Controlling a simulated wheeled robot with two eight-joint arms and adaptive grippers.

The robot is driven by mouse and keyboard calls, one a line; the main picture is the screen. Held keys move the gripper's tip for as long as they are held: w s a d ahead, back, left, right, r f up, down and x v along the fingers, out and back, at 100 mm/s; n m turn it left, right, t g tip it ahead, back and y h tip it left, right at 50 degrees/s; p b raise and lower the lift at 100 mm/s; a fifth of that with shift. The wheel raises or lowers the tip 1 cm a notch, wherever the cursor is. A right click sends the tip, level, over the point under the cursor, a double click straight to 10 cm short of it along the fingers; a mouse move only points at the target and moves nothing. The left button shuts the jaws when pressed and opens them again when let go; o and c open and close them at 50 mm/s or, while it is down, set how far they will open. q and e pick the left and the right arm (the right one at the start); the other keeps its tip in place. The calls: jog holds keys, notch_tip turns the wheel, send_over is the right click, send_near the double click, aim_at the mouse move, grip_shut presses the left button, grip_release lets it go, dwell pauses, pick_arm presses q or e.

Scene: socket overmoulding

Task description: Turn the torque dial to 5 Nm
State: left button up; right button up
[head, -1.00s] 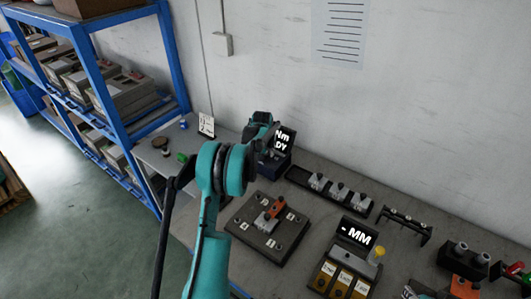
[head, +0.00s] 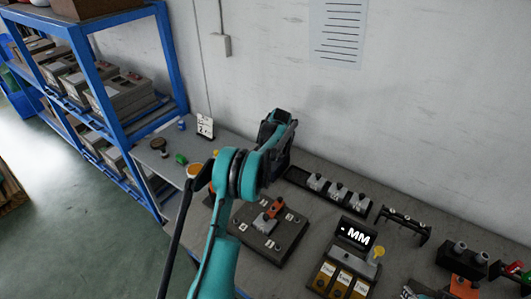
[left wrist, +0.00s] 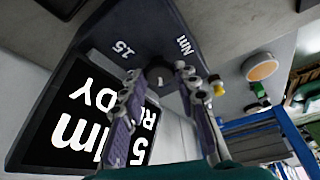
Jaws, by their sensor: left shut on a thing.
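The torque dial (left wrist: 159,72) is a dark round knob on the dark face of a box (left wrist: 150,30), marked "15" and "Nm" in white. My left gripper (left wrist: 158,76) has a fingertip on each side of the dial and is shut on it. The lit screen (left wrist: 75,115) beside it appears turned around in the left wrist view. A "5", part of "Nm" and part of "READY" show, with a finger covering some of the text. In the head view my left gripper (head: 283,130) and arm hide most of the box and its screen. My right gripper is not in view.
A tray (head: 330,192) of grey parts, a rack (head: 404,222) and a "- MM" display unit (head: 354,236) stand to the right. A small card (head: 205,127) stands left, near the wall.

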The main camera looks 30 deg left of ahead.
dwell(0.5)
pick_arm(q)
jog(key=o, duration=1.2)
jog(key=shift+c, duration=0.2)
jog(key=v, duration=1.2)
